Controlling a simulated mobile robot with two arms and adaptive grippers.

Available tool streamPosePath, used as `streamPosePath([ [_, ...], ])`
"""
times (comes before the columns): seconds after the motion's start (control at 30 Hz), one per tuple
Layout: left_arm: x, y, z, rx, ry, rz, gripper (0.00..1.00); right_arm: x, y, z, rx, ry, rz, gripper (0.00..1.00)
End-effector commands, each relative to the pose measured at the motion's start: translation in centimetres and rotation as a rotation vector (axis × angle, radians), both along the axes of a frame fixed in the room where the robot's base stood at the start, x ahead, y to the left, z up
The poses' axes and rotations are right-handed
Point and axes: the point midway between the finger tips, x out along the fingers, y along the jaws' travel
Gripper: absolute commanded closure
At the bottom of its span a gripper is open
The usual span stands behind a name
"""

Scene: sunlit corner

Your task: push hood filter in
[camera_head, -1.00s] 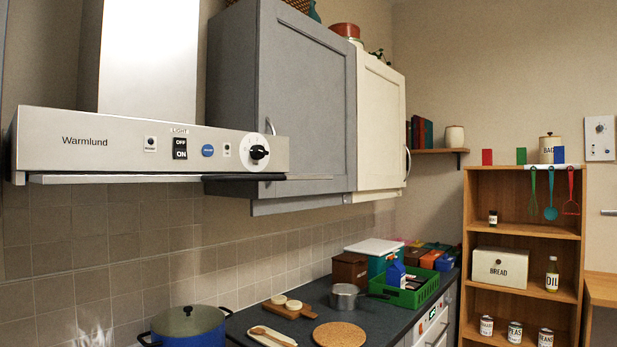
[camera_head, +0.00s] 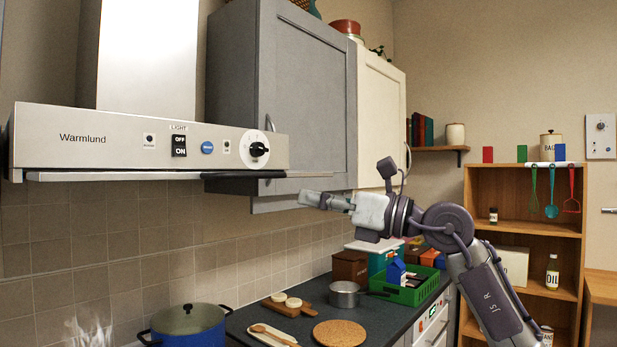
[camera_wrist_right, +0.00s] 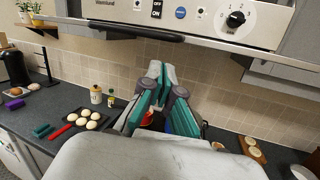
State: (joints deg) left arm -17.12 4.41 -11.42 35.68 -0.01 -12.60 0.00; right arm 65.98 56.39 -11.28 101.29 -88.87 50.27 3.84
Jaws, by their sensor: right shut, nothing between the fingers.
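The range hood (camera_head: 110,139), labelled Warmlund, hangs on the wall at upper left. The hood filter (camera_head: 270,175) shows as a thin flat strip under its front panel, its right end reaching past the panel. In the right wrist view the filter's front edge (camera_wrist_right: 215,44) runs across the top, with a dark grip (camera_wrist_right: 136,31) on it. My left gripper is out of view.
A grey cabinet (camera_head: 305,100) stands right of the hood. A blue pot (camera_head: 187,325) stands below on the cooktop, with steam or flame beside it. A saucepan (camera_head: 343,294) and green crate (camera_head: 415,292) stand on the counter (camera_head: 375,318). Space directly under the hood looks clear.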

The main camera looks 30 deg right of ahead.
Motion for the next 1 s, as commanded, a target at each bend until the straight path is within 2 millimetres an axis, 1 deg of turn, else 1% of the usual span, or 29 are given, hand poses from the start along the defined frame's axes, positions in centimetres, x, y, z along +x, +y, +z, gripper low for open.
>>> streamPosePath([
  [0.03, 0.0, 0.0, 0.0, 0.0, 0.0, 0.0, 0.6, -0.7, -2.8, 1.6, -0.067, 0.003, -0.091, 1.0],
  [0.1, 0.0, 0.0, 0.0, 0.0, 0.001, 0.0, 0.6, -1.4, -5.8, 2.6, -0.132, 0.027, -0.19, 1.0],
  [0.2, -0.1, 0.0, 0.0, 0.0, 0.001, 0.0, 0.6, -2.3, -8.6, 3.4, -0.178, 0.057, -0.28, 1.0],
  [0.3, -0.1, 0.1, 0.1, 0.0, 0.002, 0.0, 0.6, -2.3, -9.7, 3.7, -0.194, 0.071, -0.316, 1.0],
  [0.37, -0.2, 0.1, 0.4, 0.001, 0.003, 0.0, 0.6, -1.9, -9.6, 3.8, -0.196, 0.076, -0.32, 1.0],
  [0.47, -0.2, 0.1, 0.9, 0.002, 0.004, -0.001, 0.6, -0.5, -9.0, 3.9, -0.196, 0.076, -0.316, 1.0],
  [0.8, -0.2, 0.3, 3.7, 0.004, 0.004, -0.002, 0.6, 6.2, -6.5, 4.0, -0.194, 0.075, -0.314, 1.0],
  [0.9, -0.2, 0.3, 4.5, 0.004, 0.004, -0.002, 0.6, 7.9, -5.9, 4.0, -0.194, 0.076, -0.313, 1.0],
  [1.0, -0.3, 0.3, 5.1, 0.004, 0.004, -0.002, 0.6, 9.2, -5.4, 3.9, -0.196, 0.075, -0.314, 1.0],
])
